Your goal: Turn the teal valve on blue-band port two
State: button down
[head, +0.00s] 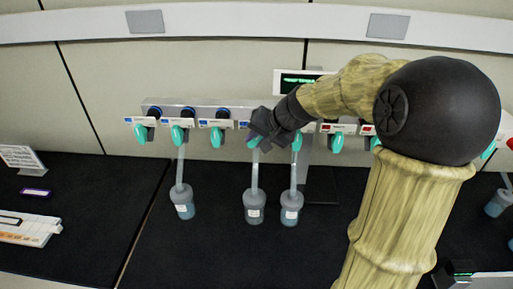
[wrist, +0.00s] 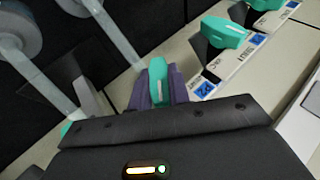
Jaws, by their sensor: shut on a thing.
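A row of teal valves runs along the grey manifold (head: 190,111) in the head view. The left ones sit by labels with blue squares. My gripper (head: 258,136) is at the fourth valve from the left and mostly hides it. In the wrist view, my gripper (wrist: 158,92) is shut on this teal valve (wrist: 157,74), one finger on each side. A label with a blue square (wrist: 205,88) is beside it, too small to read. A flask (head: 254,208) hangs on a tube below. Another teal valve (wrist: 224,32) stands beside the gripped one, apart from the fingers.
Flasks hang to the left (head: 183,205) and right (head: 291,209) of the middle one. Red-marked labels (head: 329,128) are right of my gripper. A green-lettered display (head: 299,82) is above. A rack (head: 25,229) lies on the black bench at left.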

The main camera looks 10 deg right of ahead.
jog(key=shift+b, duration=0.6)
jog(key=c, duration=1.3)
grip_release()
jog(key=shift+s+d+r, duration=0.3)
jog(key=shift+s+r, duration=0.05)
jog(key=shift+r, duration=0.1)
jog(key=v, duration=0.5)
jog(key=b+v, duration=0.1)
jog(key=v, duration=0.4)
jog(key=b+v, duration=0.1)
jog(key=v, duration=0.5)
jog(key=shift+s+d+f, duration=0.2)
jog(key=shift+s+f, duration=0.05)
jog(key=shift+s, duration=0.05)
